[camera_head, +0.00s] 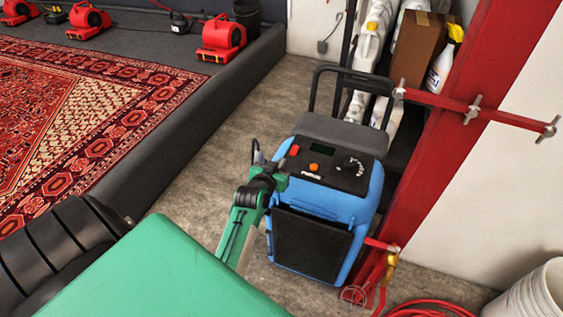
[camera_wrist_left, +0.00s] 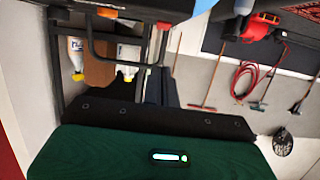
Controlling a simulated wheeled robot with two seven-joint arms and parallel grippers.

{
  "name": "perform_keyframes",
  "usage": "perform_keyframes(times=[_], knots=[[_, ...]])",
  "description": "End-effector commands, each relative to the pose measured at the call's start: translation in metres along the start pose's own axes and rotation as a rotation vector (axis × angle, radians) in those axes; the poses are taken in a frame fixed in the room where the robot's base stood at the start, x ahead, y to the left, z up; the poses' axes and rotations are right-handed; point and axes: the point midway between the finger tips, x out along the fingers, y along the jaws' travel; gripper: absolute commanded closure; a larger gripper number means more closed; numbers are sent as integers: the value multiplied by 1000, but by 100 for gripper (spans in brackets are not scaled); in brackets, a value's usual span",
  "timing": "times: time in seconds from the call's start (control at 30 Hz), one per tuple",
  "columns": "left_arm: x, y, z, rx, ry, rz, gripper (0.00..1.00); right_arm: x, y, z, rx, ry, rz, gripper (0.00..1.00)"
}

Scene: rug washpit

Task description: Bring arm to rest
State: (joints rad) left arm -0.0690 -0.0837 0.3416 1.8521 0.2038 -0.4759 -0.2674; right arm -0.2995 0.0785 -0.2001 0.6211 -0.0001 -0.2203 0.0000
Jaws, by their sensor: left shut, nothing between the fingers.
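My left arm, green with dark joints, reaches up from the bottom of the head view. Its small dark left gripper (camera_head: 258,154) is shut and empty. In the picture it lies at the left edge of the blue machine's (camera_head: 364,205) top panel, left of the orange knob; whether it touches the machine I cannot tell. The machine stands upright on the floor, with a black handle and a dark front panel. My right gripper is not in view.
A red post (camera_head: 435,150) with clamp bars stands right of the machine. A patterned rug (camera_head: 90,110) lies in the pit behind a dark curb (camera_head: 190,130). Red blowers (camera_head: 220,38) stand at the back. A red hose (camera_head: 430,309) and white bucket (camera_head: 535,295) are lower right. Concrete floor between curb and machine is clear.

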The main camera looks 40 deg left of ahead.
Motion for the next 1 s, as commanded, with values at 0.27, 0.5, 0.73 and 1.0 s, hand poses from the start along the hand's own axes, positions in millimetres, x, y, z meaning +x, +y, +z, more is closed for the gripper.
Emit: perform_keyframes(times=[0.27, 0.5, 0.73, 1.0], knots=[[0, 0, 0, 0, 0, 0, 100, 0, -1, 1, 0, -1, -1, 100], [-2, 2, 2, 6, -10, 7, 100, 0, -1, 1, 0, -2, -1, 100], [-56, 36, 34, 92, -222, 114, 100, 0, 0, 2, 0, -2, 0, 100], [-176, 78, 87, 215, -602, 233, 100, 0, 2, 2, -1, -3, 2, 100]])
